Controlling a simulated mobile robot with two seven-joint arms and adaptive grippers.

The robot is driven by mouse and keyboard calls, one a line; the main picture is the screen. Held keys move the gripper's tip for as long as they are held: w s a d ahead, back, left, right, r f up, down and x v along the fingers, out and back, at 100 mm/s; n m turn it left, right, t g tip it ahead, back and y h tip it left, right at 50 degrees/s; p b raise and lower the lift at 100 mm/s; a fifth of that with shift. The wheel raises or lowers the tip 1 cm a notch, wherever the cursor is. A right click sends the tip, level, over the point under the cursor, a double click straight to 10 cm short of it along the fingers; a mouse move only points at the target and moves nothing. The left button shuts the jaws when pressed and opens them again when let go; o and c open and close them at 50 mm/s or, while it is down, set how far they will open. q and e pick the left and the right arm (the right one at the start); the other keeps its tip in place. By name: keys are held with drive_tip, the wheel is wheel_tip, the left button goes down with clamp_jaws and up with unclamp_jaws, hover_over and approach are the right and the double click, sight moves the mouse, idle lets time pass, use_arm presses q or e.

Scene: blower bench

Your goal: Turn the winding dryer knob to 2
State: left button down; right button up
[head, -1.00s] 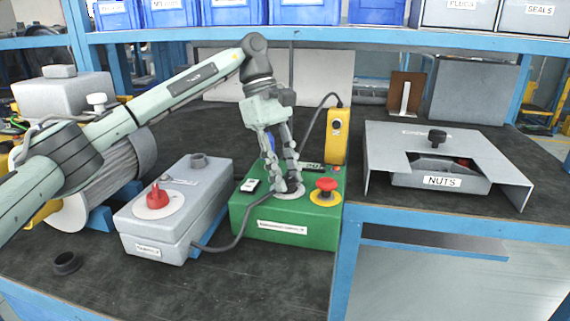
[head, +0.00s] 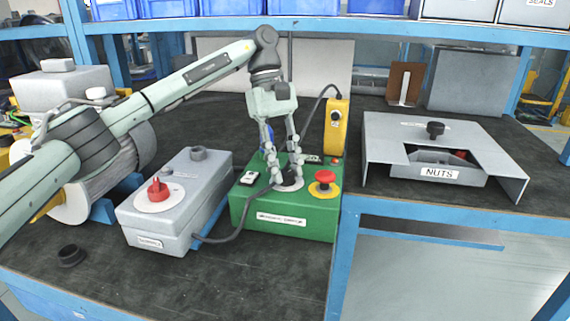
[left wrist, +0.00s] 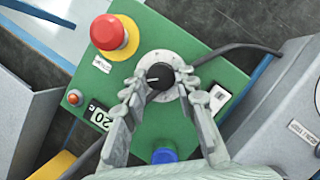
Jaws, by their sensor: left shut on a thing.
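The green control box (head: 300,222) stands on the bench. On its top is a black round knob with a pale pointer mark on a white dial; the knob (left wrist: 160,75) shows in the left wrist view. My left gripper (head: 286,180) points down at the dial (head: 289,186). In the wrist view my left gripper's (left wrist: 158,86) fingers lie on either side of the knob, shut on it. In the head view the fingers hide most of the knob. The dial's figures are too small to read. My right gripper is in neither view.
A red mushroom button (head: 323,181) sits close to the dial. A small display (left wrist: 100,117) reads 20. A grey box with a red knob (head: 157,189) stands to the left, a yellow pendant (head: 337,125) behind, and a NUTS bin (head: 437,172) to the right.

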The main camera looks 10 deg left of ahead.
use_arm(q)
drive_tip(key=c, duration=1.2)
unclamp_jaws()
drive_tip(key=v, duration=1.2)
